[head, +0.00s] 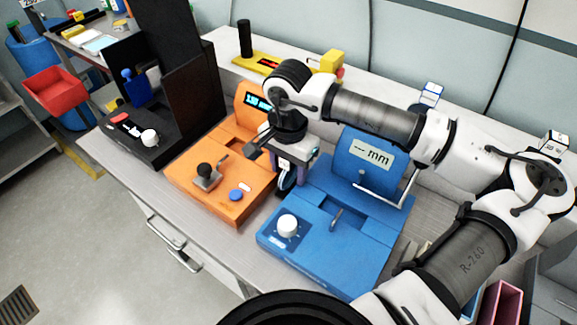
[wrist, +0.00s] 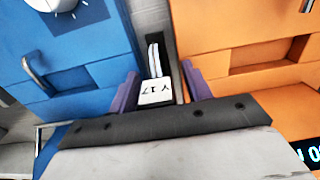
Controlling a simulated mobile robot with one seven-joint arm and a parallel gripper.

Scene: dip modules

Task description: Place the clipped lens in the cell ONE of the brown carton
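My gripper (head: 288,172) points down between the orange and blue instruments in the head view. In the wrist view its two purple fingers (wrist: 160,88) stand on either side of a white tag marked "Y 17". The tag belongs to the clipped lens (wrist: 155,90), whose thin pale edge runs away from it. My gripper appears shut on this clip; a dark strip lies between tag and right finger. I cannot make out a brown carton with cells.
The orange instrument (head: 215,178) and the blue "mm" instrument (head: 325,235) flank my gripper closely. A black instrument (head: 140,140) stands left, a yellow one (head: 262,62) behind. A pink bin (head: 500,302) is at lower right. Small labelled white items stand at the back right.

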